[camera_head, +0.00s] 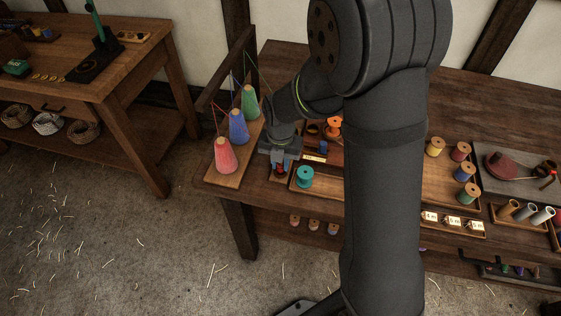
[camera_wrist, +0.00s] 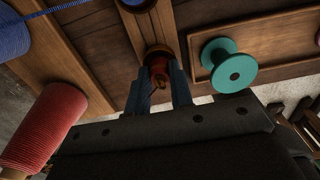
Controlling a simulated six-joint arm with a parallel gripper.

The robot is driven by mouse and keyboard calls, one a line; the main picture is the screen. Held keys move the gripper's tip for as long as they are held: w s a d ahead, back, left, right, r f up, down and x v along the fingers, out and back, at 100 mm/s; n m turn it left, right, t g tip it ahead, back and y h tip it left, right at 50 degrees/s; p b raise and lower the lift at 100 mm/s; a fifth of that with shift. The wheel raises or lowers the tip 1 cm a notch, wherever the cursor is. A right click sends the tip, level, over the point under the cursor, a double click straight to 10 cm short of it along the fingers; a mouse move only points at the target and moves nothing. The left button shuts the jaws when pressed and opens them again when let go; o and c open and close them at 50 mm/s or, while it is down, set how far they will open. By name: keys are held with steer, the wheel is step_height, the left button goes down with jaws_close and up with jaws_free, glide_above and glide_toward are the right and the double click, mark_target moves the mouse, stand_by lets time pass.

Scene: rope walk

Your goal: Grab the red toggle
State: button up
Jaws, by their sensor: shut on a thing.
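The red toggle (camera_wrist: 158,70) shows in the wrist view between the two fingers of my gripper (camera_wrist: 160,86). It sits at a small wooden holder (camera_wrist: 160,50); I cannot tell whether it is clear of it. In the head view my gripper (camera_head: 280,166) points down at the left part of the bench, between the red cone and the teal spool. It is shut on the red toggle (camera_head: 279,170), of which only a little shows there.
A red thread cone (camera_head: 224,155), a blue cone (camera_head: 238,126) and a green cone (camera_head: 250,102) stand on a board just left of my gripper. A teal spool (camera_head: 305,176) stands close on the right. More spools and a tray (camera_head: 437,185) lie farther right.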

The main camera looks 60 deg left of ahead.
steer(key=shift+r, duration=3.95)
